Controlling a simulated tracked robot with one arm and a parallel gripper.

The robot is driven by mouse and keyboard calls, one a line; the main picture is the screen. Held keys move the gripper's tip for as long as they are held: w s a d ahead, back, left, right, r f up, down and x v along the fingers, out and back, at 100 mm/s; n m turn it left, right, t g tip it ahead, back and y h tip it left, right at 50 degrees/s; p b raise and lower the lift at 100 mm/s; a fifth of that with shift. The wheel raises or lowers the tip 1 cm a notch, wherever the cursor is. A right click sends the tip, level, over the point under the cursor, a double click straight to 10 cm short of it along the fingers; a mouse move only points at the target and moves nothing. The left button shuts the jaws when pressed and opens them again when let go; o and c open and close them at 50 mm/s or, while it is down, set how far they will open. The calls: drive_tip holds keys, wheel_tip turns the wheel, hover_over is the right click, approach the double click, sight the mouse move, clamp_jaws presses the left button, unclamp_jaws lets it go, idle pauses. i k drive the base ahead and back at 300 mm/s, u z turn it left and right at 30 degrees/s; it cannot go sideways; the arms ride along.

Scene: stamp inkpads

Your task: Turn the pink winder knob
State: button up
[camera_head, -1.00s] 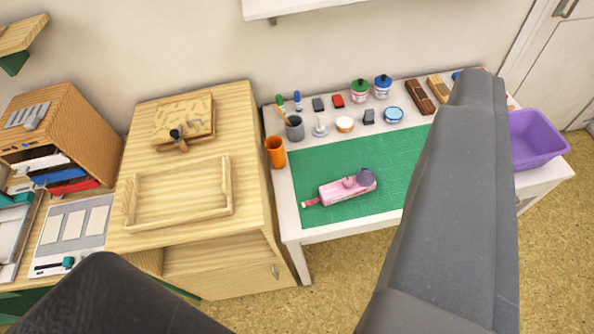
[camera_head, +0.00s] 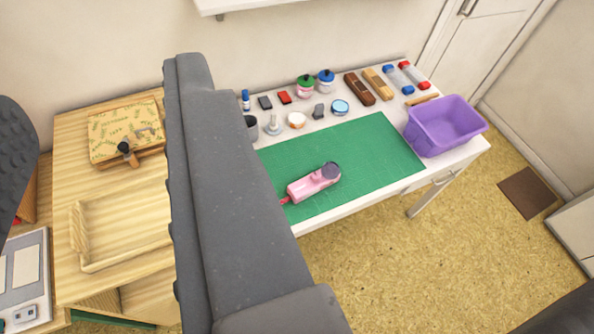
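A small pink device (camera_head: 306,188) lies on the green mat (camera_head: 380,150) on the white table. It has a dark greyish round part (camera_head: 330,171) at its right end and a small pink-red tab at its left end. A separate pink winder knob is too small to make out clearly. My gripper (camera_head: 104,85) shows as two large grey fingers close to the camera, spread wide apart with nothing between them. The right finger crosses the picture and hides the mat's left part. The fingers look well apart from the pink device.
A purple bin (camera_head: 445,128) stands at the table's right end. Stamps, ink jars and wooden blocks line the table's back. A wooden cabinet (camera_head: 75,130) with a tray and patterned board stands left. Floor in front of the table (camera_head: 430,260) is clear.

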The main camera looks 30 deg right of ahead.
sight(316, 176)
drive_tip(key=u, duration=0.1)
drive_tip(key=i, duration=1)
drive_tip(key=z, duration=0.1)
